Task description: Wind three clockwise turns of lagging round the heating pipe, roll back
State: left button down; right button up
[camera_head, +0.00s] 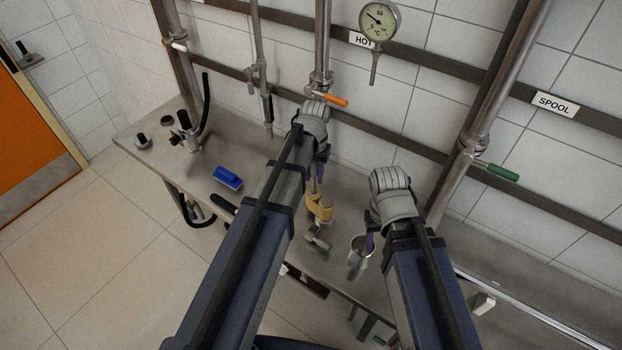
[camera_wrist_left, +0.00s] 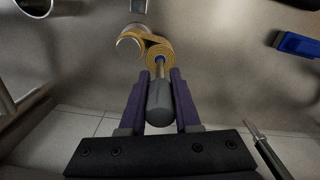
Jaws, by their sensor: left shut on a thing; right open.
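My left gripper (camera_head: 318,183) is shut on the grey grip (camera_wrist_left: 160,103) of a spindle that carries the roll of yellow lagging (camera_wrist_left: 160,58). The grip lies between the purple fingers (camera_wrist_left: 160,92) in the left wrist view. From the roll, a yellow band runs to a short silver pipe (camera_wrist_left: 128,42) beside it and curves round part of it. How many turns lie on the pipe cannot be told. In the head view the yellow lagging (camera_head: 322,212) shows just below the left gripper. My right gripper (camera_head: 369,243) is open, with its fingers over a metal cup (camera_head: 358,252).
A blue brush (camera_head: 227,177) lies on the steel bench left of my left arm. A grey fitting (camera_head: 317,238) stands just in front of the lagging. Vertical pipes with an orange lever (camera_head: 332,99) and a green lever (camera_head: 503,172) rise at the back. The bench's front edge is close.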

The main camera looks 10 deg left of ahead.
pick_arm(q)
jog(key=shift+a, duration=0.1)
jog(key=shift+w+a, duration=0.35)
jog(key=shift+a, duration=0.25)
jog(key=shift+w+a, duration=0.3)
jog(key=shift+a, duration=0.25)
jog(key=shift+r, duration=0.1)
notch_tip(320, 180, up, 10)
jog(key=p, duration=1)
jog(key=shift+f, duration=0.2)
